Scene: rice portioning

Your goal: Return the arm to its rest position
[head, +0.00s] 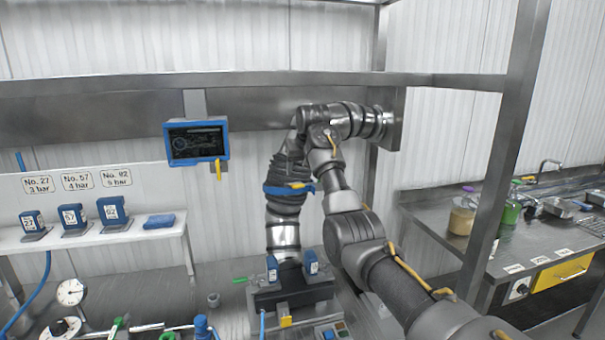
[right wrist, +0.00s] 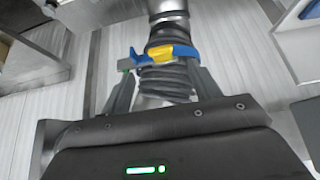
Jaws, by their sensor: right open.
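My right arm (head: 372,255) comes in from the lower right of the head view and rises to the middle. Its upper end is beside a dark ribbed sleeve (head: 285,170) with a blue collar, where the hand is hard to make out. In the right wrist view my right gripper (right wrist: 160,70) is open. Its two fingers are spread on either side of the ribbed sleeve (right wrist: 170,75) and the blue collar (right wrist: 183,52) with its yellow part. I cannot tell whether they touch it. My left gripper is not in view.
A blue-framed screen (head: 196,142) hangs left of the sleeve. A white shelf (head: 100,238) holds several blue blocks. A steel post (head: 507,140) stands right of my arm, with a side counter (head: 460,245) beyond. Gauges and tools crowd the lower left.

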